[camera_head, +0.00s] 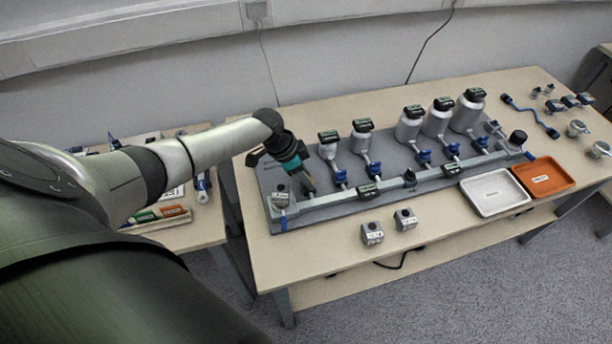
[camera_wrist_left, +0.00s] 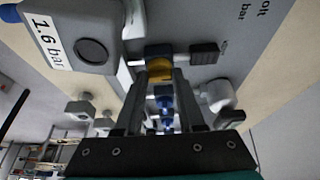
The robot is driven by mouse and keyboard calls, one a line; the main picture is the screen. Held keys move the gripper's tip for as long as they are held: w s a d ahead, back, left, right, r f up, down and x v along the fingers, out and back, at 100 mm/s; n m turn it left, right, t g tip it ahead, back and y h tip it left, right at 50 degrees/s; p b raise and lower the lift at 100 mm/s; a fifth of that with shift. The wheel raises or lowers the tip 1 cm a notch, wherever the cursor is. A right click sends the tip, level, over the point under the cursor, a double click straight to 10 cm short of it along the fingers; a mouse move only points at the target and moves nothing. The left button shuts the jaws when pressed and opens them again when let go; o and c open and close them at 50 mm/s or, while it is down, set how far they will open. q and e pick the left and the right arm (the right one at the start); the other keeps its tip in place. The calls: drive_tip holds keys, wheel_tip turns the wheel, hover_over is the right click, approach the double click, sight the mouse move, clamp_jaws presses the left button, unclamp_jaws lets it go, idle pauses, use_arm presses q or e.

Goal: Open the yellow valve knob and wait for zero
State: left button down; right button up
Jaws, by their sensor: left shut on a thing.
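The yellow valve knob (camera_wrist_left: 159,69) shows in the left wrist view between the two fingers of my left gripper (camera_wrist_left: 165,75), which is shut on it. In the head view my left gripper (camera_head: 308,185) reaches down at the left end of the grey manifold rail (camera_head: 345,198) and hides the knob there. Close to the fingers in the wrist view is a grey block labelled 1.6 bar (camera_wrist_left: 68,38). I cannot read any changing gauge value. My right gripper is not in view.
Several grey bottles with dark displays, such as one (camera_head: 409,124), stand behind the rail with blue valves. Two small grey blocks, one (camera_head: 372,233), sit at the front table edge. A white tray (camera_head: 494,192) and an orange tray (camera_head: 543,176) lie to the right.

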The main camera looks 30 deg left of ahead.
use_arm(q)
drive_tip(key=c, duration=0.5)
unclamp_jaws()
drive_tip(key=p+v, duration=0.3)
drive_tip(key=v, duration=1.2)
drive_tip(key=shift+r+p, duration=0.1)
drive_tip(key=shift+p, duration=0.3)
